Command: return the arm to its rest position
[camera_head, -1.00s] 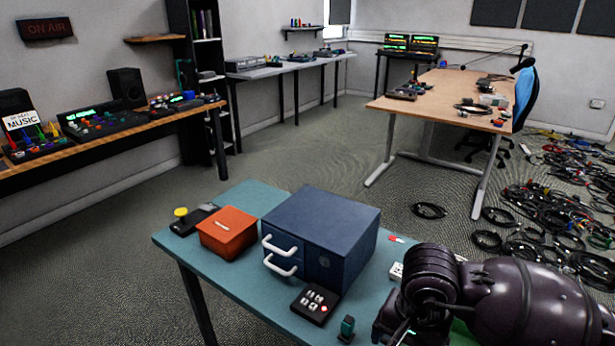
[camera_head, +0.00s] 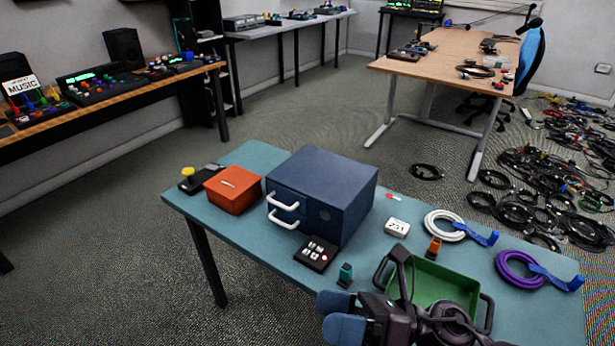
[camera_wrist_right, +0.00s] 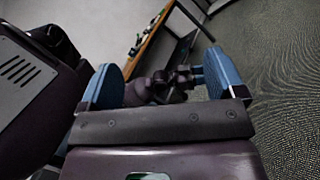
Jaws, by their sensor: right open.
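My right gripper (camera_head: 341,317) shows at the bottom of the head view, in front of the teal table's near edge and the green bin. Its two blue fingertips are apart. In the right wrist view the gripper (camera_wrist_right: 155,85) is open, with nothing between its blue pads. Beyond it there are the floor and a wooden-topped desk.
The teal table (camera_head: 225,228) holds a blue drawer cabinet (camera_head: 335,185), an orange box (camera_head: 233,190), a green bin (camera_head: 440,280), a white cable coil (camera_head: 443,224) and a purple cable coil (camera_head: 515,268). Cables cover the floor at right. The floor left of the table is open.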

